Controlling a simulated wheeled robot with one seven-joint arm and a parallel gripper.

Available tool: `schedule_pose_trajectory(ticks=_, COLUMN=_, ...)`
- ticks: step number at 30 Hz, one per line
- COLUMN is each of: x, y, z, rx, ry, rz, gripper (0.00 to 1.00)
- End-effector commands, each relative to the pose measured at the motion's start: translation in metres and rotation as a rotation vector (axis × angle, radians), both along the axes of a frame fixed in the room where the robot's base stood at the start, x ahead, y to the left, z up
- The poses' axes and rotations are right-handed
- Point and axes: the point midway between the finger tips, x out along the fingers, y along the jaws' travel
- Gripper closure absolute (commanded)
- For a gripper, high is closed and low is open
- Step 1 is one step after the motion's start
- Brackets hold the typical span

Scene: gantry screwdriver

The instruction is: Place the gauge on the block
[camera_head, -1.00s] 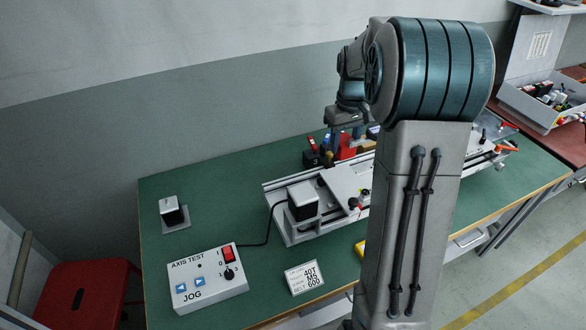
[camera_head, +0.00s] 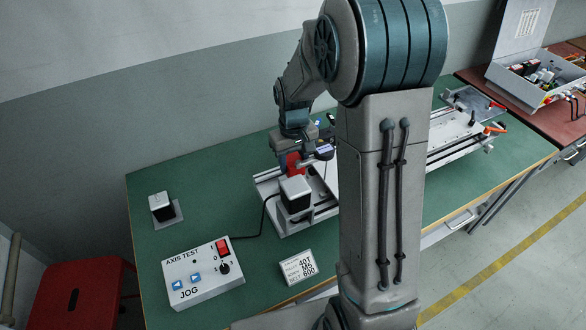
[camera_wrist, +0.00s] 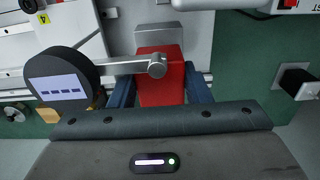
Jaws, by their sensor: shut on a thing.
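The gauge has a round dark dial (camera_wrist: 60,78) with a pale display, joined by a silver arm to a red base. My gripper (camera_wrist: 160,88) is shut on the red base, with a blue finger on each side of it. In the head view the red base (camera_head: 293,163) hangs under my gripper, behind a grey-topped black block (camera_head: 296,192) on the rail unit. A grey block (camera_wrist: 158,38) shows just past the red base in the wrist view; I cannot tell whether they touch.
A smaller block (camera_head: 161,205) stands on a plate at the left of the green table (camera_head: 225,175). The AXIS TEST box (camera_head: 203,275) and a label card (camera_head: 299,267) lie in front. My arm hides the middle of the rail unit (camera_head: 458,140).

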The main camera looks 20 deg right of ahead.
Motion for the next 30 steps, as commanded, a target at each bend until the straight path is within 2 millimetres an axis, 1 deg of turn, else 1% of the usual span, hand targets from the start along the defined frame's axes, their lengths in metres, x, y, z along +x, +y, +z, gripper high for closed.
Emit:
schedule_pose_trajectory(ticks=6, x=-0.001, y=0.000, z=-0.028, rx=0.000, ry=0.004, rz=0.000, gripper=0.97)
schedule_pose_trajectory(ticks=9, x=0.000, y=0.000, z=-0.036, rx=0.000, ry=0.002, rz=0.000, gripper=0.97)
schedule_pose_trajectory(ticks=18, x=0.000, y=0.000, z=-0.039, rx=0.000, ry=-0.001, rz=0.000, gripper=0.97)
schedule_pose_trajectory(ticks=22, x=0.000, y=0.000, z=-0.044, rx=0.000, ry=-0.001, rz=0.000, gripper=0.97)
schedule_pose_trajectory(ticks=23, x=0.000, y=0.000, z=-0.043, rx=0.000, ry=0.001, rz=0.000, gripper=0.48)
schedule_pose_trajectory(ticks=24, x=0.000, y=0.000, z=-0.042, rx=0.000, ry=0.001, rz=0.000, gripper=0.37)
schedule_pose_trajectory(ticks=25, x=0.000, y=0.000, z=-0.042, rx=0.000, ry=0.001, rz=0.000, gripper=0.35)
schedule_pose_trajectory(ticks=30, x=0.000, y=0.000, z=-0.042, rx=0.000, ry=0.001, rz=0.000, gripper=0.35)
